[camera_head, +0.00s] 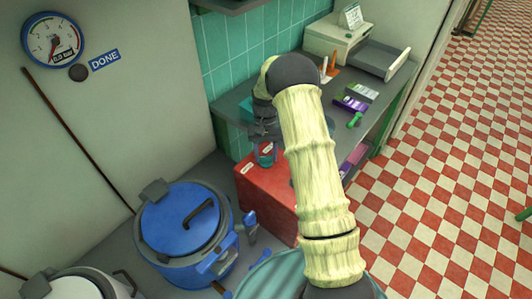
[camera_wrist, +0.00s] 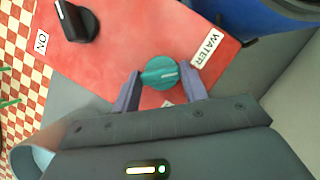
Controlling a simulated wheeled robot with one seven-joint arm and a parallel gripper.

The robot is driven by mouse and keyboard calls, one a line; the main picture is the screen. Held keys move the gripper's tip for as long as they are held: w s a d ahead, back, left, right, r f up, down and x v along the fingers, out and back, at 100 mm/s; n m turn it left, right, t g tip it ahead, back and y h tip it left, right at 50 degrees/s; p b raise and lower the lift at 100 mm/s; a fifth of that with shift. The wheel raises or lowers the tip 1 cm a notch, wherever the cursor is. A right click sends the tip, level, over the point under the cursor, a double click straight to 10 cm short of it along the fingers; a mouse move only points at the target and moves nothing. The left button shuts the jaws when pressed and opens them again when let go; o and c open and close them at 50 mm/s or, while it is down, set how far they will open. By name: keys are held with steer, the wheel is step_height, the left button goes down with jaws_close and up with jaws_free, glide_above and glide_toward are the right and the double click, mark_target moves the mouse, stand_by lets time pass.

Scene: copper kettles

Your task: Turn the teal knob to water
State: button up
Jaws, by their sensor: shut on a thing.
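The teal knob (camera_wrist: 160,73) sits on the red box (camera_wrist: 110,40), between the two fingers of my gripper (camera_wrist: 161,88), which is shut on it. The knob's pale pointer line runs toward the right finger in the wrist view. The WATER label (camera_wrist: 207,48) is up and right of the knob. Another white label below the knob is mostly hidden by my gripper. In the head view my gripper (camera_head: 265,150) is over the back of the red box (camera_head: 265,195), and my arm covers part of the box.
A black knob (camera_wrist: 76,20) with an ON label (camera_wrist: 41,42) is on the same box. A blue kettle (camera_head: 185,230) stands left of the box. A counter (camera_head: 340,125) with small items and a printer (camera_head: 338,40) is behind. A gauge (camera_head: 53,40) hangs on the wall.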

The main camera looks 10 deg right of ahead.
steer(key=shift+w+n, duration=0.1)
steer(key=shift+n, duration=0.2)
steer(key=o, duration=1)
steer(key=shift+r, duration=0.1)
steer(key=v, duration=0.5)
steer(key=b+v, duration=0.1)
steer(key=v, duration=0.5)
steer(key=b+v, duration=0.1)
steer(key=v, duration=0.5)
steer(key=shift+a+r, duration=0.1)
steer(key=shift+a, duration=0.15)
steer(key=s+t, duration=0.2)
steer(key=s, duration=0.7)
steer(key=s+f+n+t, duration=0.1)
steer(key=s+t, duration=0.1)
steer(key=s, duration=0.7)
steer(key=s+a+f+t+h, duration=0.1)
steer(key=s+t, duration=0.2)
steer(key=s, duration=0.7)
steer(key=shift+s+n, duration=0.1)
steer(key=shift+n, duration=0.2)
